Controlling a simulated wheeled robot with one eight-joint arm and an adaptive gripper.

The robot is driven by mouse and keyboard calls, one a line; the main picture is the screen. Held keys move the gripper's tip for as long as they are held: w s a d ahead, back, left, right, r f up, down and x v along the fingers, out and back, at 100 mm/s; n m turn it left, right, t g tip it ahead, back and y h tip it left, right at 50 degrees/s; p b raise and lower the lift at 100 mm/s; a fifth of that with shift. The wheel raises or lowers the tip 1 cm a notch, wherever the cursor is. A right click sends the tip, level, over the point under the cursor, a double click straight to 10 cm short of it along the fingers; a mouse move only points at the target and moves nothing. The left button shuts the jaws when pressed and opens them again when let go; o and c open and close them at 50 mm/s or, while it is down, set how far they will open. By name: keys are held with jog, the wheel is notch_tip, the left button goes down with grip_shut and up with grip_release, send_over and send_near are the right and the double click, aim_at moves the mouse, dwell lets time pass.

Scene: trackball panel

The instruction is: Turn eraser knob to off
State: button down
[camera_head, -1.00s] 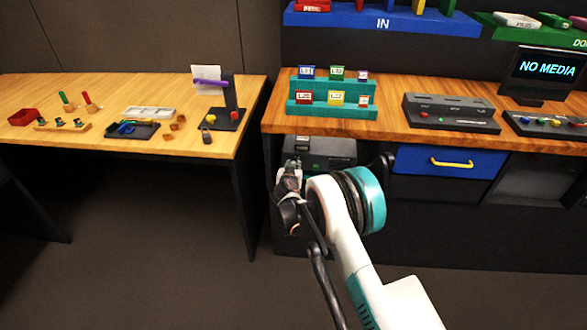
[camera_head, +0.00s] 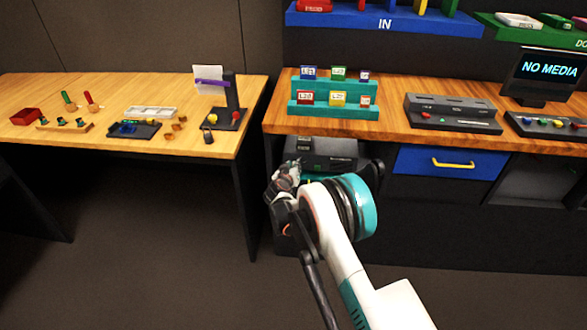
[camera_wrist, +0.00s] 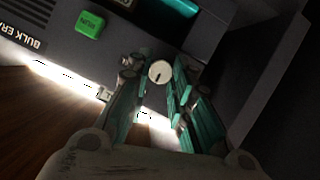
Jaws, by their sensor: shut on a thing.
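The bulk eraser is a dark grey box (camera_head: 335,152) in the bay under the right bench. In the wrist view its front panel (camera_wrist: 62,64) has a partly cut-off "BULK ERA" label and a green RUN button (camera_wrist: 89,24). The eraser knob (camera_wrist: 160,71) is small, round and pale with a dark mark on its face. My gripper (camera_wrist: 158,73) has teal-padded fingers on both sides of the knob and is shut on it. In the head view my gripper (camera_head: 287,175) is at the eraser's left front, and the knob is hidden there.
A blue drawer (camera_head: 448,162) with a yellow handle is right of the bay. The bench top (camera_head: 390,118) with a teal rack (camera_head: 333,108) overhangs the eraser. A dark wall (camera_wrist: 285,70) stands close right of my fingers. The floor left of my arm is clear.

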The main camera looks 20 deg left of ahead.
jog(key=c, duration=1.4)
grip_release()
jog(key=shift+s, duration=0.1)
jog(key=v, duration=1.2)
jog(key=shift+f, duration=0.15)
